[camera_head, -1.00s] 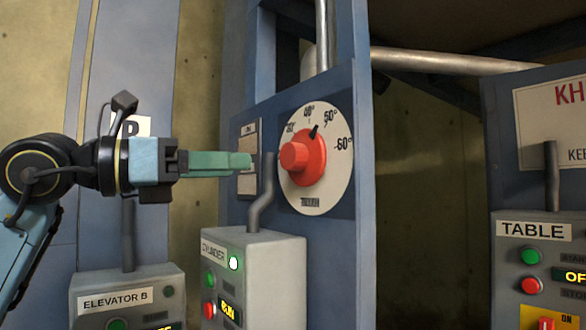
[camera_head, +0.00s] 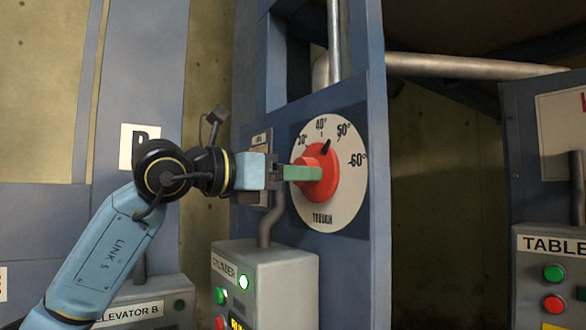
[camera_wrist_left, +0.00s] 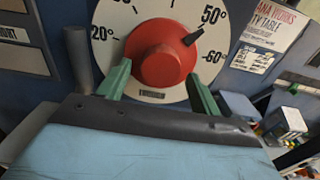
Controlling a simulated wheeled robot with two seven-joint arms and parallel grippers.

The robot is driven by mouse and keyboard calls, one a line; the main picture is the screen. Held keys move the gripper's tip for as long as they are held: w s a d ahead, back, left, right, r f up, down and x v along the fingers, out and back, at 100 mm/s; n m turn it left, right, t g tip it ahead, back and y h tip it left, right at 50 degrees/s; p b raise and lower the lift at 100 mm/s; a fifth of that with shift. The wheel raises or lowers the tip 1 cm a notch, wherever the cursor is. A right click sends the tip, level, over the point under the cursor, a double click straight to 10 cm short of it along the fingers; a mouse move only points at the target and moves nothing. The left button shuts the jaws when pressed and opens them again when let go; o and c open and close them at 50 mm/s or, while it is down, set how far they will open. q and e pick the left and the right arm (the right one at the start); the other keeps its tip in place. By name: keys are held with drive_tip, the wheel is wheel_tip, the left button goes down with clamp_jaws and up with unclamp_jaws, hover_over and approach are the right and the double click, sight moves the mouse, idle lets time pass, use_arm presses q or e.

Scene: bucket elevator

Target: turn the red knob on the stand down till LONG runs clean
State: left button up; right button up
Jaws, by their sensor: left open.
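The red knob (camera_head: 326,172) sits on a white round dial (camera_head: 346,203) marked in degrees on the blue stand. In the left wrist view the knob (camera_wrist_left: 160,55) shows between and beyond the two fingers (camera_wrist_left: 160,85), one on each side. I cannot tell whether the fingers touch it. My right gripper is not in view.
The grey CYLINDER control box (camera_head: 265,285) with a lit green button stands below the dial. The ELEVATOR B box (camera_head: 150,305) is at lower left. The TABLE panel (camera_head: 550,270) is at right. A vertical grey conduit (camera_head: 273,215) runs beside the dial.

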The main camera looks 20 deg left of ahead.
use_arm(q)
drive_tip(key=shift+w+d, duration=0.2)
drive_tip(key=shift+w, duration=0.1)
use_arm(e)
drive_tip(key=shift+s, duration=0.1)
use_arm(q)
drive_tip(key=c, duration=1)
drive_tip(key=shift+o, duration=0.2)
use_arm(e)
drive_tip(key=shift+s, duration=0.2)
use_arm(q)
drive_tip(key=shift+n, duration=0.4)
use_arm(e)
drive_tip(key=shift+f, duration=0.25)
use_arm(q)
drive_tip(key=shift+s+d+n+b, duration=0.1)
drive_tip(key=shift+n+b, duration=0.75)
drive_tip(key=shift+n, duration=0.85)
drive_tip(key=shift+s+n+b, duration=0.1)
drive_tip(key=shift+n+b, duration=0.75)
drive_tip(key=shift+n, duration=0.85)
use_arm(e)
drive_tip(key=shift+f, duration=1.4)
use_arm(q)
drive_tip(key=shift+r, duration=0.1)
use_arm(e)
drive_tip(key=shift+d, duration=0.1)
